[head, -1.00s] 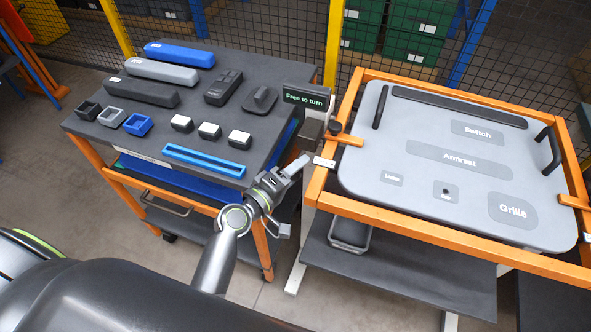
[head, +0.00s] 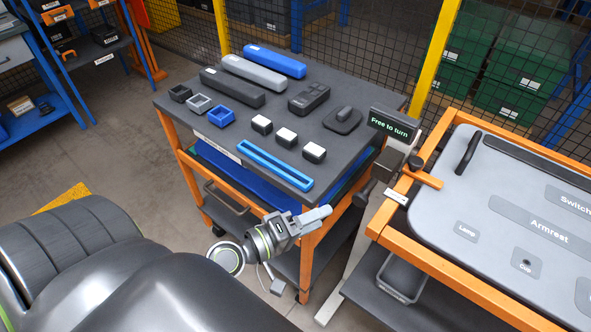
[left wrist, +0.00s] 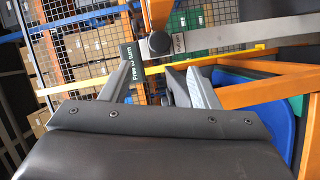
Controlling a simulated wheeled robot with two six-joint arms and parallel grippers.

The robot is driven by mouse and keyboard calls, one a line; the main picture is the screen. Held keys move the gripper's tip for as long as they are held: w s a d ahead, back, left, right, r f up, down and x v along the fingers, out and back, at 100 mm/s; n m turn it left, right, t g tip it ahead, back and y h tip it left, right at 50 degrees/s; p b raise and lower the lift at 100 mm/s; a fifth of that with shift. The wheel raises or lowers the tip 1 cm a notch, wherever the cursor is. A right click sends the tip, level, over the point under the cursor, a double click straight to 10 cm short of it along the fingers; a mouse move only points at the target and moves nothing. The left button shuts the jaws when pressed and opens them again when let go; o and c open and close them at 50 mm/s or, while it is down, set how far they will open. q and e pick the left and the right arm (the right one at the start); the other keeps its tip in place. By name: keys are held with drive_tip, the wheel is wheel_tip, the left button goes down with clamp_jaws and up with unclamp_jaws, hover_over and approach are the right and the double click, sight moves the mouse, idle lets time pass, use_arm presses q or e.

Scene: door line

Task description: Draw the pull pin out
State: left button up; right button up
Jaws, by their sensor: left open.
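A dark knob (head: 366,189), which looks like the pull pin, sticks out on the left side of the grey post under the "Free to turn" sign (head: 390,124). In the left wrist view a round black knob (left wrist: 160,43) stands before the grey post, beyond my fingers. My left gripper (head: 317,216) is by the trolley's front right corner, left of and below the knob, apart from it. Its spread fingers (left wrist: 152,85) show in the left wrist view with nothing between them. My right gripper is not in view.
The orange frame (head: 440,270) with a grey panel (head: 490,225) is at right. The trolley (head: 225,160) at centre carries boxes, small blocks and a blue tray (head: 262,166). A grey bin (head: 400,278) sits under the frame. Open floor lies left.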

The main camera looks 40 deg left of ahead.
use_arm(q)
drive_tip(key=shift+b+v, duration=0.55)
drive_tip(key=shift+v, duration=1.65)
drive_tip(key=a+f+m+g+y, duration=0.1)
drive_tip(key=a+f+g+y, duration=0.15)
drive_tip(key=f, duration=0.95)
drive_tip(key=a+f+g+y, duration=0.2)
drive_tip(key=a+f, duration=0.2)
drive_tip(key=f, duration=0.9)
drive_tip(key=s+a+f+m+g+y, duration=0.15)
drive_tip(key=s+f, duration=0.25)
drive_tip(key=f, duration=0.4)
drive_tip(key=s+a+f+m+g+y, duration=0.1)
drive_tip(key=s+f+m+g, duration=0.15)
drive_tip(key=s+f, duration=0.4)
drive_tip(key=s+f+m+g, duration=0.5)
drive_tip(key=s+f, duration=0.8)
drive_tip(key=s, duration=0.2)
drive_tip(key=shift+s+d+g+y, duration=0.25)
drive_tip(key=shift+s+g+y, duration=0.05)
drive_tip(key=shift+g+y, duration=0.1)
drive_tip(key=shift+w, duration=0.1)
